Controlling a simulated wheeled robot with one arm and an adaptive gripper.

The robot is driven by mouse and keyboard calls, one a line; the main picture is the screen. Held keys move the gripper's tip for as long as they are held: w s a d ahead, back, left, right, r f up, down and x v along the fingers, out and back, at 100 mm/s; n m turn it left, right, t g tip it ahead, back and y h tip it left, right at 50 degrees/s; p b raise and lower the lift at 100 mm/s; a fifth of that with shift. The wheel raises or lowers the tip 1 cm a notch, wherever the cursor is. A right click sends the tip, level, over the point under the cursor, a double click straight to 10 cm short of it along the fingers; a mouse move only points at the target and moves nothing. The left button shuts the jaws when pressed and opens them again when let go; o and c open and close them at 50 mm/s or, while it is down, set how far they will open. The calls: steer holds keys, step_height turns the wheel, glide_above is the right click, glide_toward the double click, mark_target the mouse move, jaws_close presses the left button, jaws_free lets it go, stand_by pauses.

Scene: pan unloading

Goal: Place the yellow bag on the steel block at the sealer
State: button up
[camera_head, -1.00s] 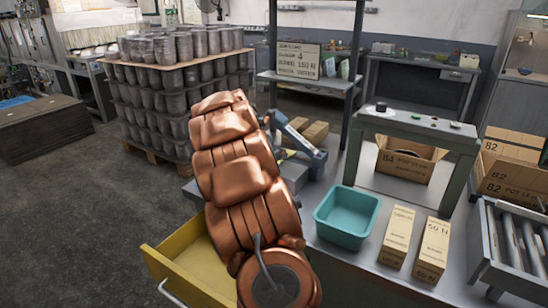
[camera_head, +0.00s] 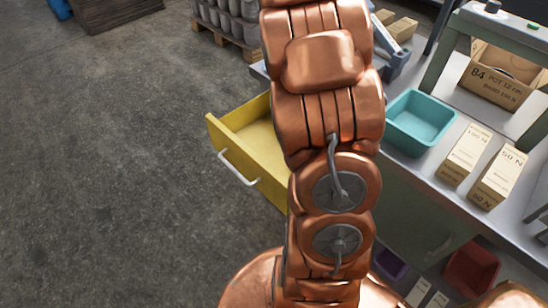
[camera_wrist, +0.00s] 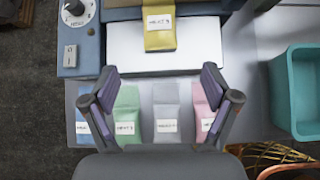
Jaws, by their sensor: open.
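The yellow bag (camera_wrist: 159,38) lies label up at the top of the wrist view, on a pale block (camera_wrist: 205,48), its upper end reaching the blue sealer (camera_wrist: 85,45). The sealer has a dial and a switch on its left. My gripper (camera_wrist: 158,72) is open, with its two fingers apart and nothing between the tips. The yellow bag is ahead of the fingertips, and I see no contact. The gripper is out of the head view, which shows only part of the blue sealer (camera_head: 397,62) behind my arm.
Blue (camera_wrist: 82,122), green (camera_wrist: 127,115), grey (camera_wrist: 166,112) and pink (camera_wrist: 203,112) bags lie in a row below the block, partly behind the fingers. A teal bin (camera_head: 420,122) stands to the right, beside cartons (camera_head: 465,155). A yellow drawer (camera_head: 235,150) stands open.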

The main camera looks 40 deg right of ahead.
steer(key=s+a+f+m+y, duration=0.1)
steer(key=s+a+f+m, duration=0.15)
steer(key=a, duration=0.65)
steer(key=s+a+f+m+y, duration=0.15)
steer(key=a+m, duration=0.25)
steer(key=a, duration=0.5)
steer(key=s+a+f+m+y, duration=0.1)
steer(key=s+a+m+y, duration=0.15)
steer(key=a, duration=0.55)
steer(key=s+a+f+m+g+y, duration=0.1)
steer(key=s+a+f+m+y, duration=0.1)
steer(key=s+a, duration=0.7)
steer(key=s+a+f+m+g+y, duration=0.1)
steer(key=s+a+f+m, duration=0.3)
steer(key=s+a+m, duration=0.3)
steer(key=s+a, duration=0.3)
steer(key=a, duration=0.3)
steer(key=shift+f+y, duration=0.2)
steer(key=shift+y, duration=0.2)
steer(key=shift+s, duration=0.1)
